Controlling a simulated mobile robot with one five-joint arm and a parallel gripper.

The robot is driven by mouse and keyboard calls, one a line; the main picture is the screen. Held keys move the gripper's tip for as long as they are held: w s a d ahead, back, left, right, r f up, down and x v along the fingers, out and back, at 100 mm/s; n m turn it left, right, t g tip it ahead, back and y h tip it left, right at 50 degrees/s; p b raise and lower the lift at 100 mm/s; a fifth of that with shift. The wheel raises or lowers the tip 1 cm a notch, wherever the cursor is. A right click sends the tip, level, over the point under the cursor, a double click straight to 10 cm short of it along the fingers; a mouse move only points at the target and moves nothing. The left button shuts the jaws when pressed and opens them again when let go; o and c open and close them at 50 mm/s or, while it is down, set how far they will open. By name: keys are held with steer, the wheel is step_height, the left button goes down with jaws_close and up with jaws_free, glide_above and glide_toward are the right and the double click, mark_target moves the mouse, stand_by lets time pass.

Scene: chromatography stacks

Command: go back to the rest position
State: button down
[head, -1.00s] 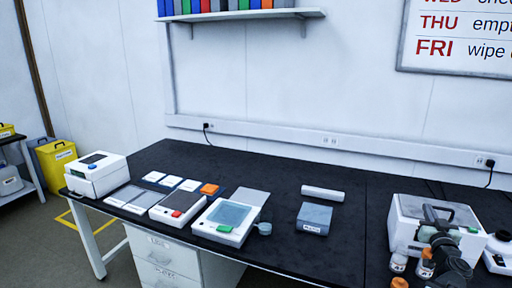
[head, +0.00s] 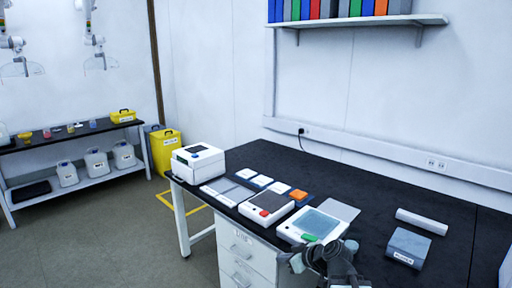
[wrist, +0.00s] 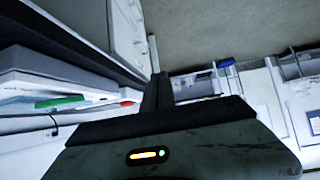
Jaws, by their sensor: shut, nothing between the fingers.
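My gripper (wrist: 159,92) shows in the middle of the wrist view, its dark fingers together with nothing between them. In the head view my arm is folded low at the bottom, in front of the bench's near edge. It hides part of the white device with a green button (head: 311,236). The black bench top (head: 262,158) extends behind and to the right of the arm. The wrist view is tilted, with a white device with a green part (wrist: 62,102) close on the left.
A white boxy instrument (head: 198,160) stands at the bench's left end. A device with a red button (head: 266,207), an orange block (head: 298,194) and a grey box (head: 408,246) lie along the bench. A yellow bin (head: 165,150) and side table (head: 70,135) are farther left. Open floor lies between.

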steer(key=s+a+f+m+g+h, duration=0.1)
steer(key=s+a+f+g+h, duration=0.1)
steer(key=s+a+f+g, duration=0.3)
steer(key=s+d+f+m+g+h, duration=0.3)
steer(key=s+d+f+m+h, duration=0.15)
steer(key=s+d+m, duration=0.6)
step_height(320, 180, up, 14)
steer(key=w+d+n+p, duration=0.1)
steer(key=w+n+p, duration=0.1)
steer(key=p, duration=1.1)
steer(key=shift+n, duration=0.35)
steer(key=shift+f+h, duration=0.15)
steer(key=shift+h, duration=0.1)
